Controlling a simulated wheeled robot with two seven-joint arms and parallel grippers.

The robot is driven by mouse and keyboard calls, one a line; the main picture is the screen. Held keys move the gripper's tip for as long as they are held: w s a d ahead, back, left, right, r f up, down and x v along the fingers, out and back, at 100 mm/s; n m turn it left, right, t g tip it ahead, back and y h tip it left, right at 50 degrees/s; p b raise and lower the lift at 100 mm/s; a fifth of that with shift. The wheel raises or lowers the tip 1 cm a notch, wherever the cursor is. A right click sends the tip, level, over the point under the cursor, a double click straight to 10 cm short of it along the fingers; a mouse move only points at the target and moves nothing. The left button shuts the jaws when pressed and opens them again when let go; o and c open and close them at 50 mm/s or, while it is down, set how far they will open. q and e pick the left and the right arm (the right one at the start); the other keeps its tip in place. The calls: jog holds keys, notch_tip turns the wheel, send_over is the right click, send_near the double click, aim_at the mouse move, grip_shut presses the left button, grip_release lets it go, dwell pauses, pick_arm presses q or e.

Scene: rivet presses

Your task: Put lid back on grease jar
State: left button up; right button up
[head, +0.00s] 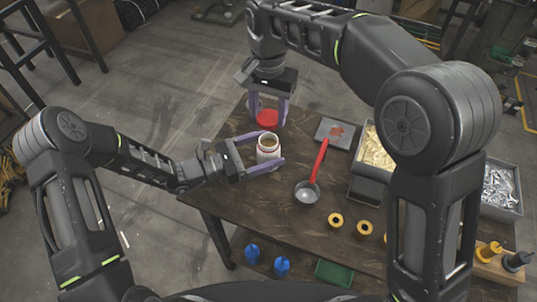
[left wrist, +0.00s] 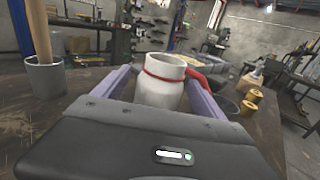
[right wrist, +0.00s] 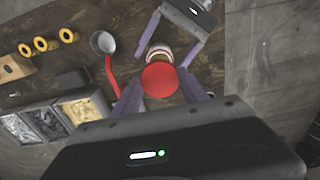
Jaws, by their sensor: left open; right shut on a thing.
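The white grease jar (head: 268,153) stands upright and open on the table, with a red band at its neck and brownish contents. It also shows in the left wrist view (left wrist: 160,90). My left gripper (head: 274,151) is open, with its fingers on either side of the jar. My right gripper (head: 267,119) points down and is shut on the red lid (head: 266,116). The lid is apart from the jar, just behind it in the head view. In the right wrist view the lid (right wrist: 160,79) partly covers the jar (right wrist: 159,52).
A ladle with a red handle (head: 319,162) lies right of the jar. A grey plate (head: 335,133), parts bins (head: 363,170) and yellow rings (head: 336,220) are further right. A grey pot (left wrist: 45,76) holding a wooden stick shows in the left wrist view.

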pick_arm(q)
jog(key=shift+w+d, duration=0.2)
jog(key=shift+d, duration=0.25)
grip_shut()
dwell(0.7)
